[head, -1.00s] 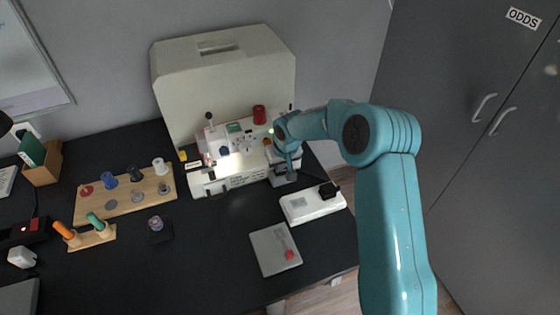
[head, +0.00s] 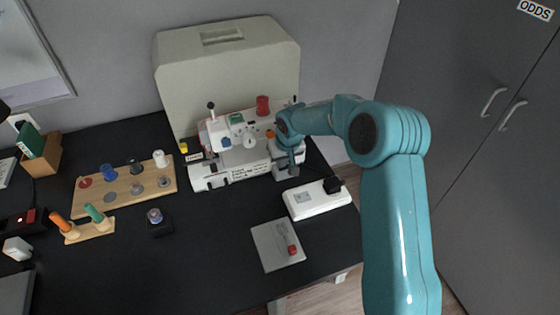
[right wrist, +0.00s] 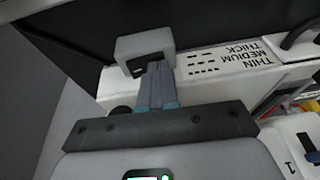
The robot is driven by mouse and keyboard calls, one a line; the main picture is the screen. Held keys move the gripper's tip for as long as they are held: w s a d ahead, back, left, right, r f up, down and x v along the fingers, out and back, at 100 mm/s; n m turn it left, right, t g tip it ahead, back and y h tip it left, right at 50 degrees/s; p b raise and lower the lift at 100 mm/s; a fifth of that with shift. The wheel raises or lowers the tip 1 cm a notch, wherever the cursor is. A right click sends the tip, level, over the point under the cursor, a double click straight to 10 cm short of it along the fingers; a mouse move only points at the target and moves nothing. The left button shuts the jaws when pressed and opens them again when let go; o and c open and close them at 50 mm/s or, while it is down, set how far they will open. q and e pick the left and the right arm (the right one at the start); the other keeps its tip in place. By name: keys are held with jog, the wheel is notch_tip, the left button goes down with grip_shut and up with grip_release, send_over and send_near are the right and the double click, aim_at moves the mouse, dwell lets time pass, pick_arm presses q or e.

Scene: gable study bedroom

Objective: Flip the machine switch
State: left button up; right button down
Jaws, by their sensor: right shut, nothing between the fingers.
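The white sewing machine (head: 225,165) stands on the black desk in front of its beige cover, and its lamp is dark. My right gripper (head: 288,166) is at the machine's right end, in front of it. In the right wrist view, the shut fingers (right wrist: 157,72) reach to a light grey guard (right wrist: 143,46) with a dark opening, on the machine's side beside the THIN MEDIUM THICK label. The fingertips overlap the opening; I cannot tell whether they touch anything. The switch itself is not clearly visible. My left gripper is not in view.
A white pedal (head: 317,198) with a black plug and a grey booklet (head: 277,246) lie on the desk's right. A wooden spool board (head: 124,188) and a small dark pincushion-like holder (head: 159,224) are at left. The beige cover (head: 228,75) stands behind. Grey cabinets are at right.

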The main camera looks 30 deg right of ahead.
jog(key=shift+s+d+r, duration=0.1)
jog(key=shift+d, duration=0.45)
jog(key=shift+r+p, duration=0.3)
jog(key=shift+r, duration=0.05)
jog(key=r+p, duration=0.1)
jog(key=r, duration=0.2)
jog(key=shift+a+r+p, duration=0.15)
jog(key=shift+a+p, duration=0.05)
jog(key=shift+p, duration=0.2)
notch_tip(320, 180, up, 9)
jog(key=s+a+b, duration=0.1)
jog(key=s+a, duration=0.1)
jog(key=shift+s+a+r, duration=0.15)
jog(key=shift+a+r, duration=0.05)
jog(key=shift+a, duration=0.15)
